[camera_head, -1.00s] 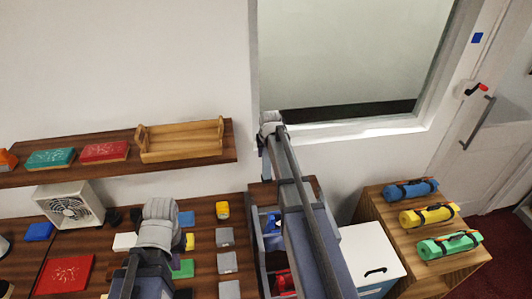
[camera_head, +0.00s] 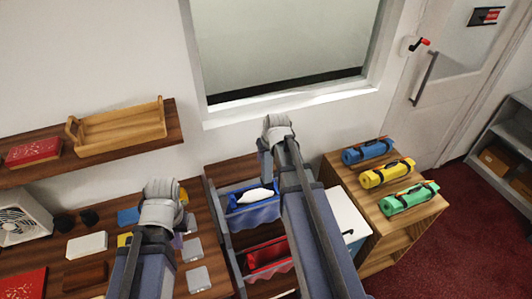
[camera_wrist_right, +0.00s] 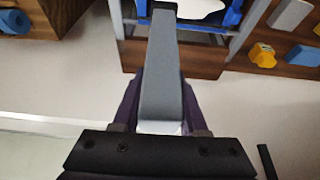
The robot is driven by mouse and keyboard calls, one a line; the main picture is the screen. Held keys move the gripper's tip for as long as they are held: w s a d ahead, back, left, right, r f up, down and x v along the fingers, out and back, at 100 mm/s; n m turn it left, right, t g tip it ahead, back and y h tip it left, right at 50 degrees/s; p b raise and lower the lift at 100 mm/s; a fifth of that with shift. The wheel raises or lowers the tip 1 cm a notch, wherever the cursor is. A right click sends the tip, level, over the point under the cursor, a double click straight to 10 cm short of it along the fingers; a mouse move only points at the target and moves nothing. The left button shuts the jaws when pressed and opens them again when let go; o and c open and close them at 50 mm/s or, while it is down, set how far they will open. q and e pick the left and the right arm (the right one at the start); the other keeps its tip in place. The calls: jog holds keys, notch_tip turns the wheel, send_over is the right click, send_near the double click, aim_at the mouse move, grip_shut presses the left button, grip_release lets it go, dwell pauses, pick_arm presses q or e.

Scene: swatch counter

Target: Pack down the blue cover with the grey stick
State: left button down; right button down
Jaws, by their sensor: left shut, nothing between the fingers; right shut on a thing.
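In the wrist view a grey stick (camera_wrist_right: 162,75) is held between the purple fingers of my right gripper (camera_wrist_right: 161,95), reaching away toward the rack. In the head view my right gripper is mostly hidden behind its arm. A blue piece (camera_head: 237,203), perhaps the blue cover, lies with a white thing (camera_head: 257,194) in the upper bin of the rack. The wrist view shows blue there too, partly behind the stick; I cannot tell cover from bin, or whether the stick touches it. My left gripper (camera_head: 178,240), partly hidden by its wrist, is shut and empty over the counter.
A red bin (camera_head: 268,256) sits below the blue one in the rack. Grey swatches (camera_head: 198,279) and a white block (camera_head: 87,245) lie on the counter at left. Rolled mats (camera_head: 387,174) lie on a wooden stand at right, with a white box (camera_head: 345,215) beside it.

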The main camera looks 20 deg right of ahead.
jog(key=shift+f+b, duration=2)
jog(key=shift+f, duration=0.15)
jog(key=shift+f+b, duration=4.45)
jog(key=shift+b, duration=0.15)
jog(key=shift+r, duration=0.2)
notch_tip(320, 180, up, 11)
jog(key=p, duration=1.1)
jog(key=shift+a, duration=0.1)
